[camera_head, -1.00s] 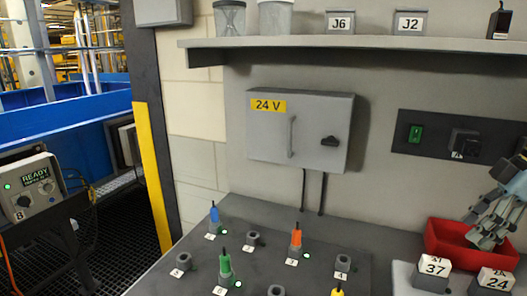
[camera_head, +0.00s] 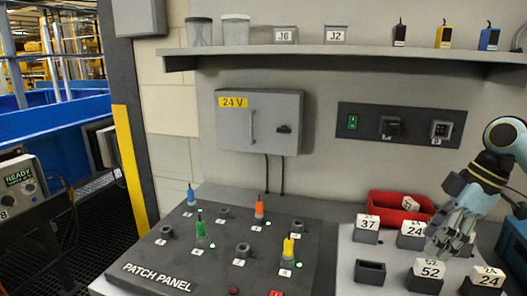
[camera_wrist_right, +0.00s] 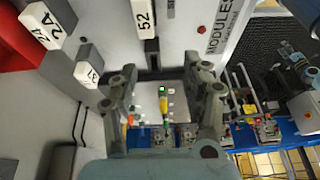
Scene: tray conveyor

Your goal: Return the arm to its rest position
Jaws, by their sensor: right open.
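My right arm comes in from the right in the head view. My right gripper (camera_head: 443,240) is open and empty, in front of the red bin and over the numbered modules. It also shows in the wrist view (camera_wrist_right: 163,88), its two fingers spread apart with nothing between them. Grey modules with white number tags stand on the light plate: 37 (camera_head: 367,232), 24 (camera_head: 411,238), 52 (camera_head: 428,284) and another 24 (camera_head: 482,290). My left arm is not in view.
A red bin (camera_head: 384,209) with a tagged piece inside stands behind the modules. The dark patch panel (camera_head: 205,262) has several coloured plugs and green lights. A grey 24 V cabinet (camera_head: 262,130) hangs on the wall, below a shelf (camera_head: 350,50). A blue item (camera_head: 512,250) stands at far right.

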